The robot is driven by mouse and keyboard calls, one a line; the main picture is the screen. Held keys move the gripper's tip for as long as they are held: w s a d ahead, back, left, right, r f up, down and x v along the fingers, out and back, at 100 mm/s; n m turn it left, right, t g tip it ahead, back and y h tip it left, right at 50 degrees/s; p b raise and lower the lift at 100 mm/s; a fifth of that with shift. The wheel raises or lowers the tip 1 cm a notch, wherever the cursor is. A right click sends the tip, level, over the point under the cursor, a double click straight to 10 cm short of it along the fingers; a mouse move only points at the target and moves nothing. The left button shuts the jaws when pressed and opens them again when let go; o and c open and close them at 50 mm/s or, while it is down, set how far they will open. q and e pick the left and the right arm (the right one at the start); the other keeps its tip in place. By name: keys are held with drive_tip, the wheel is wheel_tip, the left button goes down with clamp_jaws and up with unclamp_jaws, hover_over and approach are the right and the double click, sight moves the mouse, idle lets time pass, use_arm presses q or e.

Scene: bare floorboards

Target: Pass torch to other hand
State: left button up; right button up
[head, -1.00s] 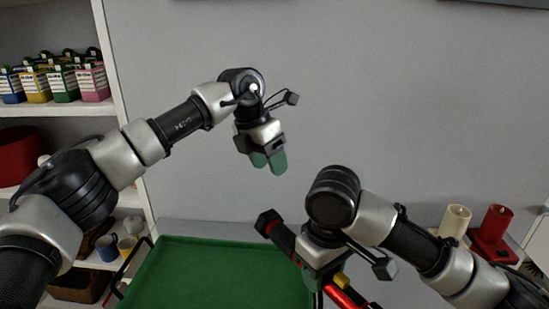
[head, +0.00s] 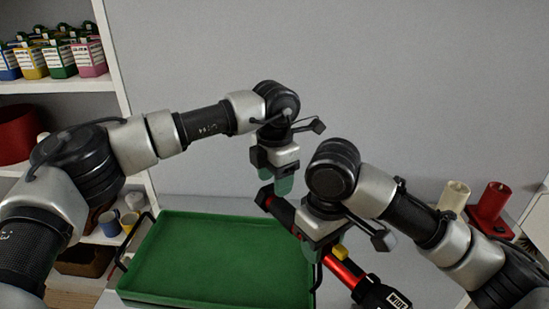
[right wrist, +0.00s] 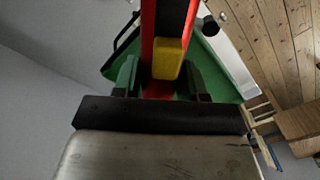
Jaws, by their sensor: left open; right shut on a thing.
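The torch is red and black with a yellow switch; its red body (head: 342,267) slants from upper left to lower right in the head view. My right gripper (head: 317,252) is shut on its middle. In the right wrist view the red torch body (right wrist: 160,22) and yellow switch (right wrist: 168,59) lie between the green fingers (right wrist: 160,80). My left gripper (head: 276,184) is open and empty, close above the torch's black upper-left end. Whether its fingers touch that end I cannot tell.
A green tray (head: 190,260) with a black handle lies below the grippers. A shelf (head: 70,86) with small boxes and mugs stands at left. A cream candle (head: 455,196) and a red object (head: 490,208) stand at right. The grey wall behind is bare.

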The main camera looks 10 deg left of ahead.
use_arm(q)
drive_tip(key=shift+f, duration=0.75)
use_arm(e)
drive_tip(key=shift+r, duration=0.1)
use_arm(q)
drive_tip(key=shift+c, duration=0.4)
drive_tip(key=c, duration=0.9)
drive_tip(key=shift+d, duration=0.1)
clamp_jaws()
drive_tip(key=shift+s, duration=0.1)
use_arm(e)
drive_tip(key=o, duration=0.8)
drive_tip(key=shift+c, duration=0.2)
drive_tip(key=o, duration=0.4)
